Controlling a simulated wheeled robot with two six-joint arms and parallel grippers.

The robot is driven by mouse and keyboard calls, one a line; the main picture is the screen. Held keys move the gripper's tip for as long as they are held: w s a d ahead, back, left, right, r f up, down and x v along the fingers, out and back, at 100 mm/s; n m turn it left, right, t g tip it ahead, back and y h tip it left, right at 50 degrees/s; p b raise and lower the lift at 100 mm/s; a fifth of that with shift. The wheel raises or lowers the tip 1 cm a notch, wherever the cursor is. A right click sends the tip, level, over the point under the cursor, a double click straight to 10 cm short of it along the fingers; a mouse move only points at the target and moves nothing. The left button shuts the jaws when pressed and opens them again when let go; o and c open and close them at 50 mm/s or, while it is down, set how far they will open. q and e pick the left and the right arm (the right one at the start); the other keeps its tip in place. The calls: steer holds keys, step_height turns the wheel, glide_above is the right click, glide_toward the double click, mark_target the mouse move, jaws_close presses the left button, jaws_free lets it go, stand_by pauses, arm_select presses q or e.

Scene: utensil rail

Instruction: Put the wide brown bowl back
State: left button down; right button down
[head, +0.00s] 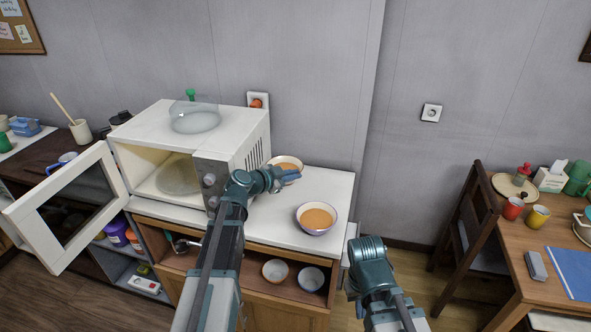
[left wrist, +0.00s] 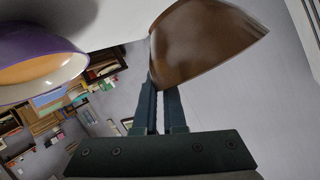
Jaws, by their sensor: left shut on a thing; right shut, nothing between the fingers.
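The wide brown bowl (head: 287,161) is at the back of the white counter, just right of the microwave, with something orange inside. My left gripper (head: 289,177) is at its near side. In the left wrist view, the fingers (left wrist: 160,92) are shut on the edge of the brown bowl (left wrist: 205,42). I cannot tell whether the bowl rests on the counter or is slightly raised. Of my right arm (head: 370,268), only links show at the lower middle; its fingers are not visible.
A purple-sided bowl (head: 317,217) of orange food stands nearer on the counter (head: 270,222). The white microwave (head: 190,125) has its door (head: 65,205) open, a glass lid (head: 195,119) on top. Below, a shelf holds a brownish bowl (head: 275,271) and a bluish bowl (head: 311,279).

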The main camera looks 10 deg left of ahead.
arm_select(q)
steer(key=shift+w, duration=0.2)
step_height(320, 180, down, 7)
steer(key=b, duration=0.6)
steer(key=shift+r+b, duration=0.15)
steer(key=shift+b, duration=0.25)
steer(key=shift+f+b, duration=0.6)
steer(key=shift+f, duration=0.05)
steer(key=c, duration=0.9)
jaws_free()
